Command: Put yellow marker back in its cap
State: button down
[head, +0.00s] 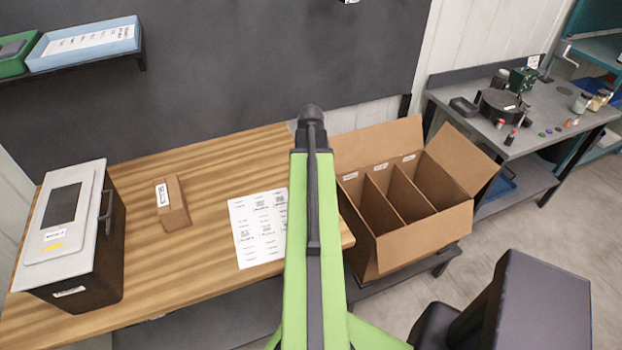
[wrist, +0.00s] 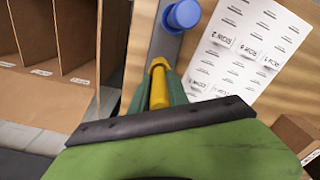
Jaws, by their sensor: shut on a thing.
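In the wrist view my gripper (wrist: 158,78) is shut on the yellow marker (wrist: 158,90). The marker lies lengthwise between the green fingers, and part of it is hidden by the gripper body. A grey strip (wrist: 165,48) at the table edge lies just beyond the fingertips. A blue round piece (wrist: 183,14) stands on that strip, apart from the marker. I cannot make out a separate yellow cap. In the head view my green arm hides my gripper, the marker and the strip.
A printed sheet (head: 255,230) lies on the wooden table (head: 225,170), left of my arm. A brown block (head: 173,205) and a grey-lidded box (head: 65,230) stand further left. An open divided carton (head: 425,240) stands right of the table. A workbench (head: 540,125) is at the far right.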

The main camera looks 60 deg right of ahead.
jog(key=shift+f+b, duration=0.75)
dwell(0.6)
jog(key=c, duration=1.2)
grip_release()
notch_tip(320, 180, up, 17)
jog(key=p, duration=1.7)
jog(key=shift+s+r, duration=0.1)
jog(key=shift+r, duration=0.1)
